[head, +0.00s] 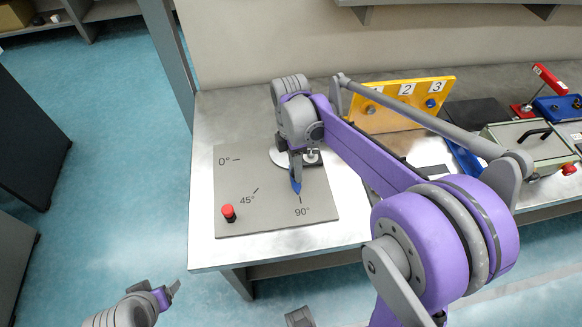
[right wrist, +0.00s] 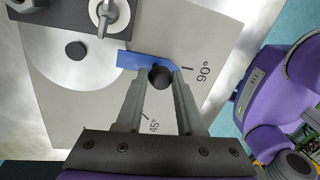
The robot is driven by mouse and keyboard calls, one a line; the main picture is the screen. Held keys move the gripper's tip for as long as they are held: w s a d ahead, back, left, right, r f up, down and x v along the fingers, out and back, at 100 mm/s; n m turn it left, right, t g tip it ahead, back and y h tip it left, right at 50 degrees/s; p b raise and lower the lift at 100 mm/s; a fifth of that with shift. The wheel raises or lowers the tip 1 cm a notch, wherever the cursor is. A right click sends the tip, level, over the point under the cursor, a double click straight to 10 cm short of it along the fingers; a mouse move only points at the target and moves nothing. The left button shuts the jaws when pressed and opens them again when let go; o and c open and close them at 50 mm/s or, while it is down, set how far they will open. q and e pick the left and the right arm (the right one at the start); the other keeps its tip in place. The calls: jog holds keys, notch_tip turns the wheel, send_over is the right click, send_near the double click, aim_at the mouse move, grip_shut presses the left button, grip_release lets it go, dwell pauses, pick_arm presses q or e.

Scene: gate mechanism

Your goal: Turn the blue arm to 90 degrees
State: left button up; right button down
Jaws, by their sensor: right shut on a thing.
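The grey dial plate (head: 262,212) lies on the bench, marked 0°, 45° and 90°. The blue arm (head: 296,185) has its tip close to the 90° line and looks about in line with it. In the right wrist view the blue arm (right wrist: 140,61) carries a black knob (right wrist: 159,78). My right gripper (right wrist: 158,84) is shut on this knob, one finger on each side. In the head view my right gripper (head: 296,166) partly hides the blue arm. My left gripper (head: 172,291) is low at the left, away from the bench; its fingers are unclear.
A red knob (head: 228,212) stands on the plate's front left corner. A yellow numbered board (head: 385,118) stands behind my right arm. A red-handled device (head: 548,80) and a green box (head: 530,140) are at the right. The floor at the left is clear.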

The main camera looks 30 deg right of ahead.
jog(key=shift+d, duration=0.1)
dwell(0.4)
jog(key=c, duration=0.5)
grip_release()
jog(key=shift+c, duration=0.2)
jog(key=shift+r, duration=0.1)
notch_tip(320, 180, up, 10)
jog(key=w, duration=0.2)
jog(key=shift+r+p, duration=0.2)
jog(key=shift+p, duration=0.2)
